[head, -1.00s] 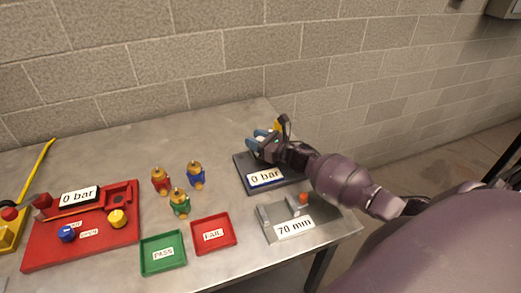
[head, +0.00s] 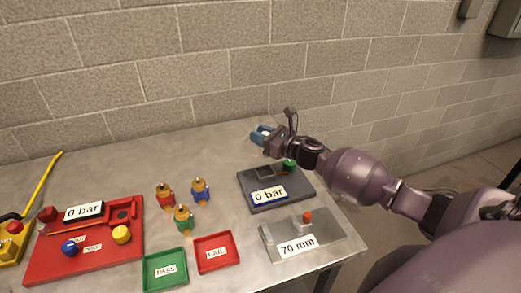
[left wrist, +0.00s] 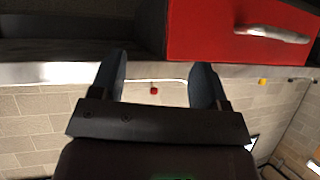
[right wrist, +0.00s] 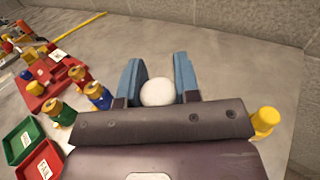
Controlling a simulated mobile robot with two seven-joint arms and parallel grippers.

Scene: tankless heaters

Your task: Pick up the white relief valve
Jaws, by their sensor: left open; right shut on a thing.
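The white relief valve shows as a round white top (right wrist: 157,92) between the blue fingers of my right gripper (right wrist: 160,84) in the right wrist view. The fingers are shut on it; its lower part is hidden. In the head view my right gripper (head: 262,134) is beyond the dark 0 bar test block (head: 300,190), near the back edge of the table. My left gripper (left wrist: 158,85) is open and empty in the left wrist view and is out of the head view.
Red (head: 165,196), blue (head: 201,191) and green (head: 182,220) valves stand mid-table. Green PASS (head: 148,278) and red FAIL (head: 236,259) trays lie in front. The red base (head: 60,269) is at left, a 70 mm plate (head: 330,238) at right.

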